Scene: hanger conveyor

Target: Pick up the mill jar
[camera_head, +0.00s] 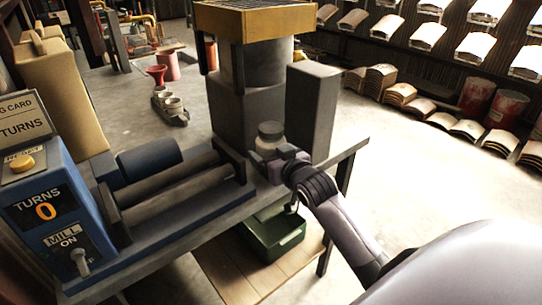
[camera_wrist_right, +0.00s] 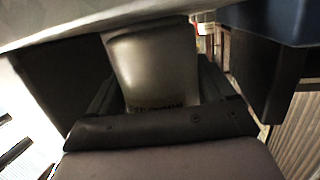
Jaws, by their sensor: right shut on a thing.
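The mill jar (camera_head: 270,133) is a pale grey jar with a rounded lid, upright at the far right end of the bench, beside the rollers. My right gripper (camera_head: 277,160) is shut on its lower body. In the right wrist view the jar (camera_wrist_right: 155,65) fills the space between the dark fingers, with some blurred dark lettering low on its side. Its base is hidden by the gripper, so I cannot tell whether it touches the bench. My left gripper is not in view.
The mill rollers (camera_head: 170,190) lie to the left of the jar. A blue control box (camera_head: 45,215) reads TURNS 0 and MILL ON. A dark grey block (camera_head: 312,110) stands close behind the jar. A green box (camera_head: 275,238) sits below the bench. Open floor lies to the right.

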